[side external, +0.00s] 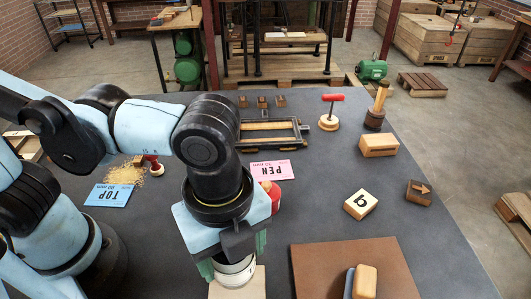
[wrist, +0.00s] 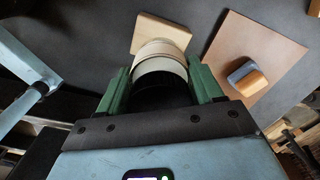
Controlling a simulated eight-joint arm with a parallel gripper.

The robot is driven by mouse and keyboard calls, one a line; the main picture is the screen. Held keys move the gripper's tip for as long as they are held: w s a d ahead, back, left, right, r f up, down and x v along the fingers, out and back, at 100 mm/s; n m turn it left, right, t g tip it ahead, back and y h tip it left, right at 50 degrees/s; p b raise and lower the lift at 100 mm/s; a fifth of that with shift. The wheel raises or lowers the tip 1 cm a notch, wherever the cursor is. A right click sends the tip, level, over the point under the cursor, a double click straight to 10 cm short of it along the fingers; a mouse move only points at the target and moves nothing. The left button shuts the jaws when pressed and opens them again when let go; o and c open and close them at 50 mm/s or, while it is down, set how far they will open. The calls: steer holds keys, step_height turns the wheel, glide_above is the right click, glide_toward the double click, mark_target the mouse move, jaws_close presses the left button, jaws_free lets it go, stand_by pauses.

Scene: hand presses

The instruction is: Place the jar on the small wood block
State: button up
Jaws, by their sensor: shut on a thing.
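My gripper (side external: 232,262) points down near the front of the table, shut on a cream-white jar (side external: 236,275). In the wrist view the jar (wrist: 160,62) sits between the green fingers of my gripper (wrist: 160,85), its dark part nearer the palm. A pale, flat wood block (side external: 252,288) lies directly below the jar in the side view, partly hidden by it. In the wrist view the wood block (wrist: 158,30) shows just past the jar's far side. I cannot tell whether the jar touches the block or hangs above it.
A brown board (side external: 318,262) with a grey-and-wood eraser-like piece (side external: 365,282) lies to the right. Farther right are a "b" block (side external: 361,204), an arrow block (side external: 418,192) and a plain block (side external: 379,145). A red round thing (side external: 273,193) is partly hidden behind my gripper.

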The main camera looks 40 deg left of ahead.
mark_target(234, 269)
steer(key=shift+f, duration=2.55)
steer(key=shift+f, duration=0.1)
steer(key=o, duration=1.2)
steer(key=shift+o, duration=0.2)
step_height(234, 269, up, 12)
steer(key=shift+w+a, duration=0.1)
steer(key=w+a+f+n+t, duration=0.2)
steer(key=w+a+n, duration=0.4)
steer(key=a+n, duration=0.4)
steer(key=w+a+f+n+t, duration=0.2)
steer(key=w+a+n+t, duration=0.3)
steer(key=a+n, duration=0.6)
steer(key=shift+w+a+f+n, duration=0.25)
steer(key=shift+w+a, duration=0.35)
steer(key=shift+a, duration=0.65)
